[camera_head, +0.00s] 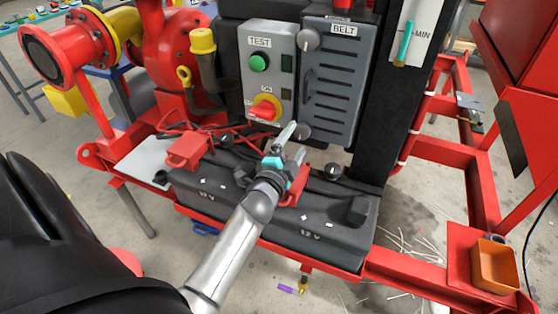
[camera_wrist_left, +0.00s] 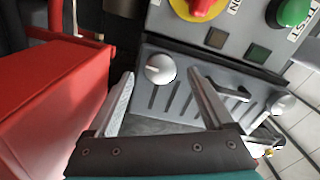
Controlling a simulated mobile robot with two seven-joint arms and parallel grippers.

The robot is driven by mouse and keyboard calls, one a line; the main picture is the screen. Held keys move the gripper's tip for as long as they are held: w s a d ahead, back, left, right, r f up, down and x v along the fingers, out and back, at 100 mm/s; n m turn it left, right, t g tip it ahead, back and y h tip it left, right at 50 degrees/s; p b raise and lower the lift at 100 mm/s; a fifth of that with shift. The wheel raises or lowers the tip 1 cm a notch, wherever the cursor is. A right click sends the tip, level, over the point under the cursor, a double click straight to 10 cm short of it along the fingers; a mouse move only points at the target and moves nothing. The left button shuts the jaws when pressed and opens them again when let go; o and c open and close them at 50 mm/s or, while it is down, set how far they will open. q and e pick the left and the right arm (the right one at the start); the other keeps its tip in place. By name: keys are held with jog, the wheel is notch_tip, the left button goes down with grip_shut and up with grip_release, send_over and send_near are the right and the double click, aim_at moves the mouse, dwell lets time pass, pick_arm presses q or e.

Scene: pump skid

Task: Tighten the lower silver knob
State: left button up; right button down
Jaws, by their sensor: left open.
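The lower silver knob (camera_head: 303,131) is at the bottom of the grey BELT panel (camera_head: 346,95). My left gripper (camera_head: 294,142) is open and close in front of it, partly overlapping it in the head view. In the left wrist view the lower knob (camera_wrist_left: 160,68) shows between the two open fingertips (camera_wrist_left: 162,76), a little beyond them. I cannot tell whether a finger touches it. The upper silver knob (camera_head: 308,40) is at the top of the same panel and also shows in the left wrist view (camera_wrist_left: 283,103). My right gripper is not in view.
A grey TEST box (camera_head: 268,70) with a green button and red-yellow switch stands left of the panel. Black batteries (camera_head: 315,228) lie below, with red clamps on top. A black post (camera_head: 395,120) stands right. An orange bin (camera_head: 496,264) is at the lower right.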

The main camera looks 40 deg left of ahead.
pick_arm(q)
jog(key=p+v, duration=0.1)
jog(key=v, duration=1.1)
jog(key=shift+s, duration=0.4)
